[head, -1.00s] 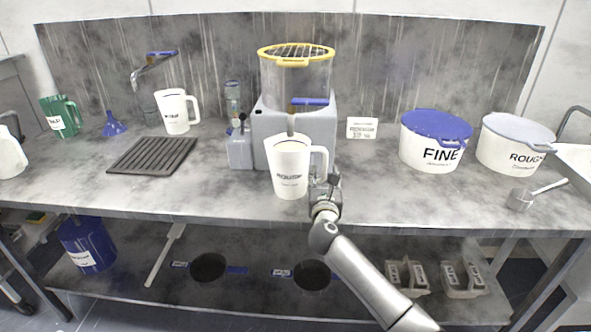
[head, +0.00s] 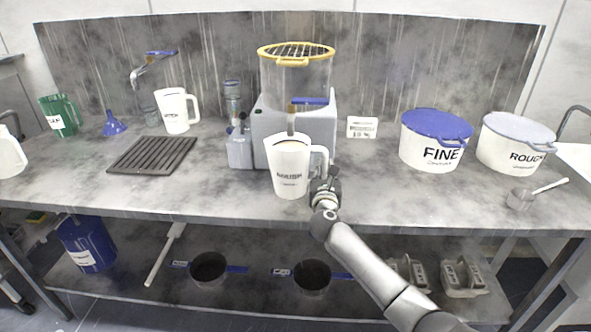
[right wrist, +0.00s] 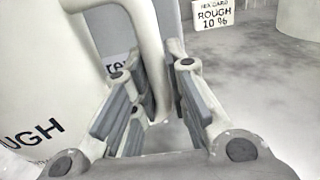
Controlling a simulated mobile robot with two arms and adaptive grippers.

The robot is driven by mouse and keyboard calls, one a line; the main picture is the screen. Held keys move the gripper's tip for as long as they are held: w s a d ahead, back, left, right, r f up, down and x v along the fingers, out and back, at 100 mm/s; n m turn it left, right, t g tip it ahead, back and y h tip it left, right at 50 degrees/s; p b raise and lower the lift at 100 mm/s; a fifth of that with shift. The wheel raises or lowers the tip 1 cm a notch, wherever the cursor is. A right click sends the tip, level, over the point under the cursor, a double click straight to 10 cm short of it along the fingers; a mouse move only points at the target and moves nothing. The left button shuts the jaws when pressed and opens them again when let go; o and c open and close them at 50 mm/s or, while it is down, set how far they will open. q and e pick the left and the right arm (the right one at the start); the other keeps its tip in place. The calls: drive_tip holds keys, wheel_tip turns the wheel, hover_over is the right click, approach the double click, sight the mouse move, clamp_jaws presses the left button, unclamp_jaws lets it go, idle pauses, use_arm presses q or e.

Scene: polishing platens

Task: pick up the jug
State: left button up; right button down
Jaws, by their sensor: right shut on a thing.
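The white jug (head: 288,168) with dark lettering stands upright in front of the grey machine in the head view, pale contents at its rim. In the right wrist view its wall (right wrist: 40,70) reads "ROUGH", partly cut off. My right gripper (head: 325,185) is at the handle on the jug's right side. In the right wrist view the fingers (right wrist: 155,105) are shut on the jug handle (right wrist: 152,60). I cannot tell any gap between the jug's base and the bench. My left gripper does not show.
The grey machine (head: 296,128) with a yellow-rimmed clear hopper stands close behind the jug. A card (head: 362,127) stands right of it. FINE (head: 430,150) and ROUGH (head: 512,150) tubs are further right. Another white jug (head: 176,112) and a dark rack (head: 150,155) are left. Bench front is clear.

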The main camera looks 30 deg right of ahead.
idle(0.3)
drive_tip(key=shift+w+r, duration=0.1)
drive_tip(key=shift+r, duration=0.1)
drive_tip(key=shift+r, duration=0.2)
